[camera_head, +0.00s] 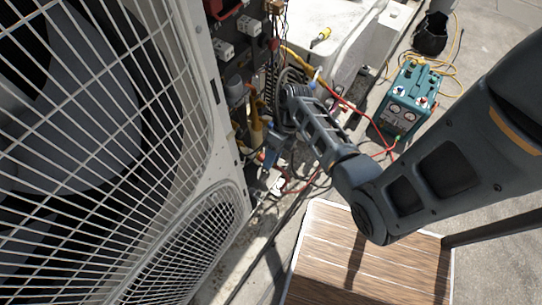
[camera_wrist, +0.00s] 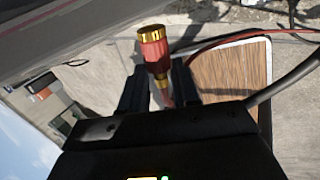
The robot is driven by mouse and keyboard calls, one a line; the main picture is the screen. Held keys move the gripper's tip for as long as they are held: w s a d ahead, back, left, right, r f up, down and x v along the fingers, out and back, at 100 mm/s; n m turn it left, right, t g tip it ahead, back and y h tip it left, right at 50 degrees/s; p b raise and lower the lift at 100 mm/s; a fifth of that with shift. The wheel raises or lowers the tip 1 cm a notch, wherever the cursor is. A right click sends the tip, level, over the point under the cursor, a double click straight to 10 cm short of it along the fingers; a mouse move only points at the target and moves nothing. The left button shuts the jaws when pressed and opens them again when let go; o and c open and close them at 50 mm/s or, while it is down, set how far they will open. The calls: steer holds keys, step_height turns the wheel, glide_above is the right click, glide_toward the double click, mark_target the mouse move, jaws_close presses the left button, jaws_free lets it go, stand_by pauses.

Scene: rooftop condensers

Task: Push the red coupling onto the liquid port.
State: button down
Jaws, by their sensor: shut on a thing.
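My gripper (camera_wrist: 160,90) is shut on the red coupling (camera_wrist: 154,52), a red cylinder with a gold collar at its top and a gold fitting below. The coupling stands up between the two dark fingers in the wrist view, and a red hose leads off from it. In the head view my gripper (camera_head: 275,148) is beside the opened service side of the condenser (camera_head: 215,130), among pipes and hoses. The coupling is hidden there by my arm and the clutter. I cannot make out the liquid port in either view.
A teal gauge machine (camera_head: 408,98) with yellow and red hoses stands on the roof at the right. A wood-topped table (camera_head: 370,262), also in the wrist view (camera_wrist: 232,68), lies below my arm. A white unit (camera_head: 335,30) stands behind. Loose hoses cross the floor.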

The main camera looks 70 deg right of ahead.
mark_target(261, 153)
steer(key=shift+w+d, duration=0.3)
steer(key=shift+w, duration=0.65)
steer(key=shift+w+d, duration=0.25)
steer(key=shift+w, duration=0.65)
steer(key=shift+w+d, duration=0.2)
steer(key=shift+w, duration=0.5)
steer(key=shift+w+d, duration=0.2)
steer(key=shift+w, duration=0.45)
stand_by(1.1)
steer(key=c, duration=0.8)
jaws_free()
steer(key=shift+o, duration=0.2)
steer(key=s+a, duration=0.2)
steer(key=s, duration=0.5)
steer(key=shift+s, duration=0.15)
